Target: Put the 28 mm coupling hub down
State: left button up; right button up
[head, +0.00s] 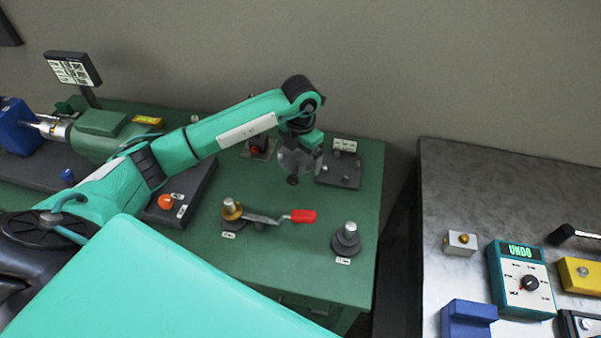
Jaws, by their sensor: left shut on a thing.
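My left gripper (296,166) is over the back right part of the green bench, pointing down. It is shut on a small dark round piece (293,180), taken as the 28 mm coupling hub; its size cannot be read. The gripper hides most of it, and whether it touches the surface below cannot be told. Just right of the gripper is a dark plate (340,176) with a small label sign (344,145) behind it. My right gripper is not in view.
The green bench (305,270) also holds a dark stepped piece with a steel top (346,239), a brass piece (231,209) beside a red-handled lever (303,216), and an orange button (165,202). A gap separates it from the grey table (455,200) at right.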

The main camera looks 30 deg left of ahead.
aim_at(301, 183)
pick_arm(q)
notch_tip(301, 183, down, 3)
jog(key=shift+f, duration=0.6)
notch_tip(301, 183, down, 4)
jog(key=shift+p, duration=0.65)
jog(key=shift+f, duration=0.1)
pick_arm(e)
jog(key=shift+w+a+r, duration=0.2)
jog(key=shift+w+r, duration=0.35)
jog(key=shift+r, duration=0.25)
pick_arm(q)
jog(key=shift+f, duration=0.15)
jog(key=o, duration=1)
jog(key=shift+o, duration=0.2)
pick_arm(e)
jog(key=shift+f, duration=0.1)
